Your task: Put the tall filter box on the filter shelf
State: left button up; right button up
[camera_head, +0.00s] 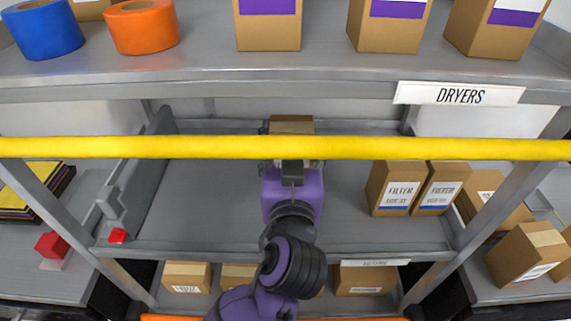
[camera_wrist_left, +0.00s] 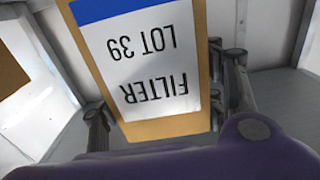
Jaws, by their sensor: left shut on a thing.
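The tall filter box (camera_head: 291,124) is brown cardboard; its top shows just above the yellow bar in the head view. In the left wrist view the box (camera_wrist_left: 140,60) shows a white label reading FILTER LOT 39, upside down, with a blue band. My left gripper (camera_head: 292,165) is shut on it, with a finger at each side in the wrist view. The gripper is over the middle shelf, the filter shelf (camera_head: 210,205), partly hidden by the bar. Whether the box's base touches the shelf is hidden. My right gripper is not in view.
A yellow bar (camera_head: 150,147) crosses the shelf opening. Two FILTER boxes (camera_head: 397,187) stand at the shelf's right; its left part is clear. The upper shelf (camera_head: 200,70), labelled DRYERS, holds tape rolls and boxes. Posts (camera_head: 500,205) flank the opening.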

pick_arm(q)
jog(key=shift+s+f, duration=0.2)
jog(key=shift+f, duration=0.85)
jog(key=f, duration=0.3)
jog(key=shift+w+f, duration=0.2)
jog(key=shift+f, duration=0.25)
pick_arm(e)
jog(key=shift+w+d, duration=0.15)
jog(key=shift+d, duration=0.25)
pick_arm(q)
jog(key=shift+f+b, duration=0.2)
jog(key=shift+b, duration=0.1)
jog(key=o, duration=0.8)
jog(key=shift+f, duration=0.15)
jog(key=o, duration=0.5)
jog(key=shift+c, duration=0.2)
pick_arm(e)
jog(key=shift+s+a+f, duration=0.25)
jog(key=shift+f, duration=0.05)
